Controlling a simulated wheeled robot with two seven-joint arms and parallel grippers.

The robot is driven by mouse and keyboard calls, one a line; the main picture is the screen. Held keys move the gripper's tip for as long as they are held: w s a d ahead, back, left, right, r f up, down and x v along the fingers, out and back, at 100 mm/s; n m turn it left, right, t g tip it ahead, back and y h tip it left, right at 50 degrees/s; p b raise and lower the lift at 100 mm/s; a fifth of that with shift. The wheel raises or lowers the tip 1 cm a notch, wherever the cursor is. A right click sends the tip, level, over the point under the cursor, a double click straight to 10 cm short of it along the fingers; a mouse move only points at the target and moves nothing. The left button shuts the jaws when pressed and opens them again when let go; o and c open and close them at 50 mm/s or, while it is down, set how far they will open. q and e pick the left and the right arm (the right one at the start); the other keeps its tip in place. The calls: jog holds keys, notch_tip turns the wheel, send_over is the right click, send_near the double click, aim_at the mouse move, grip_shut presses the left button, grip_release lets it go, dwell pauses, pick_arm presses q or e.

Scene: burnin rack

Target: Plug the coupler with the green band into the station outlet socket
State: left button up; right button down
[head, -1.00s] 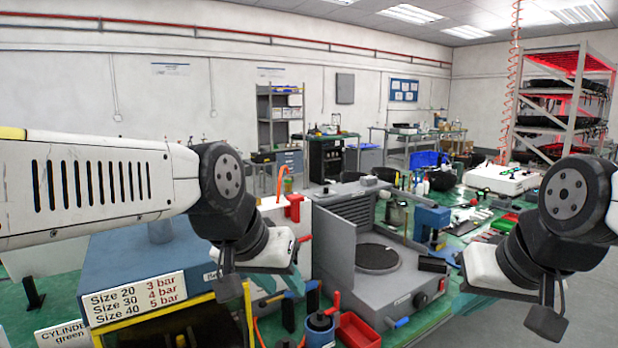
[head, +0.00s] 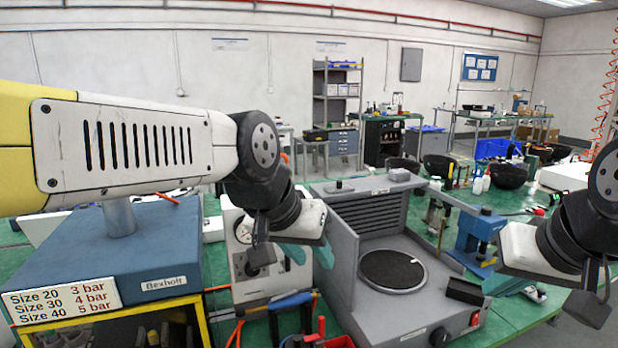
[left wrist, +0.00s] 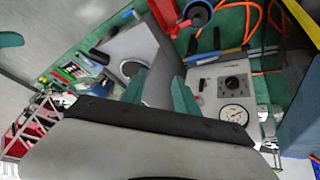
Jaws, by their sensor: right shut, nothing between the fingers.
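My left gripper (head: 308,258) hangs in front of the white station panel (head: 242,285). Its two teal fingers stand apart in the left wrist view (left wrist: 160,92), with nothing seen between them. The panel shows there with a round gauge (left wrist: 233,115) and a dark knob (left wrist: 236,82). Orange hose (left wrist: 257,22) lies on the green bench near it. I cannot make out the green-banded coupler or the outlet socket in either view. My right gripper (head: 500,286) is shut and empty over the right part of the bench.
A blue cabinet (head: 160,245) with a pressure sign (head: 62,300) stands left of the panel. A grey machine with a round dark plate (head: 392,271) stands to its right. A blue press (head: 480,238) stands farther right. Blue-handled tools (head: 290,302) sit in front of the panel.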

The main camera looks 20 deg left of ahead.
pick_arm(q)
jog(key=shift+o, duration=0.8)
jog(key=w+a+r+n+g, duration=0.2)
jog(key=w+a+r, duration=0.2)
jog(key=w, duration=0.4)
jog(key=w+a+r+n+g+y, duration=0.1)
jog(key=w+a+r+n+g, duration=0.1)
jog(key=w+a+r, duration=0.3)
jog(key=w+a+r+n+g+y, duration=0.1)
jog(key=w+a+r+n+g, duration=0.1)
jog(key=w, duration=1)
jog(key=shift+a+r+n, duration=0.8)
jog(key=shift+a+r, duration=0.5)
jog(key=shift+r, duration=0.3)
jog(key=shift+w+a, duration=0.25)
jog(key=shift+w, duration=0.1)
jog(key=shift+f, duration=0.15)
jog(key=shift+f, duration=4.4)
